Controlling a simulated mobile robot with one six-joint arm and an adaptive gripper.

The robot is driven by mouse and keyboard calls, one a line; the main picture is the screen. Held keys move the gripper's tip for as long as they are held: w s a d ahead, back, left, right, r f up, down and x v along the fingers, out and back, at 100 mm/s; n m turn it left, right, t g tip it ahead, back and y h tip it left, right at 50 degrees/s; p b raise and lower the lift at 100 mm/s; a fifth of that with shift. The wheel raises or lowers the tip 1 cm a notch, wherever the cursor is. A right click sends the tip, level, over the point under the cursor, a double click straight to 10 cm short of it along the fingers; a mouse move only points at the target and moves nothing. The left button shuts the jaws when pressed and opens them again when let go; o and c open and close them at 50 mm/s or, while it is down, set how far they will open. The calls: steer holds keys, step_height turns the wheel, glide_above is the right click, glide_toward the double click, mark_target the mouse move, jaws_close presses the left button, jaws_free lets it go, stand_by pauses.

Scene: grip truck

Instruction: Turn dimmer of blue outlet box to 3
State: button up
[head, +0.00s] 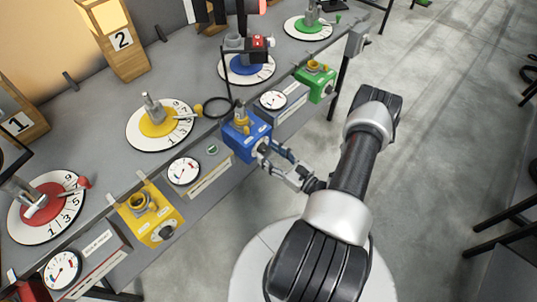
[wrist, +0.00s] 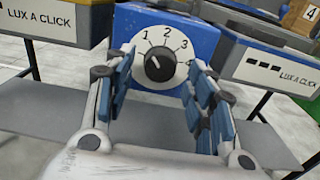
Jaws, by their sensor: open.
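The blue outlet box (head: 240,142) hangs on the front edge of the bench in the head view. In the wrist view, the blue box (wrist: 205,38) faces me with a round black dimmer knob (wrist: 160,67) on a white dial plate marked 1, 2, 3 and on. The knob's pale mark seems to point up and left, toward the 1. My gripper (wrist: 159,72) is open, its blue-padded fingers on either side of the knob with gaps. In the head view, my gripper (head: 270,156) is just in front of the box's knob side. Whether a finger touches the box is unclear.
A yellow outlet box (head: 165,228) and a green outlet box (head: 320,75) hang on the same bench edge. A round gauge (head: 184,171) sits left of the blue box. Numbered dials, including a blue one (head: 262,75), stand on the bench.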

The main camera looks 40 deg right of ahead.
steer(key=shift+w, duration=0.65)
steer(key=shift+c, duration=0.4)
steer(key=c, duration=1)
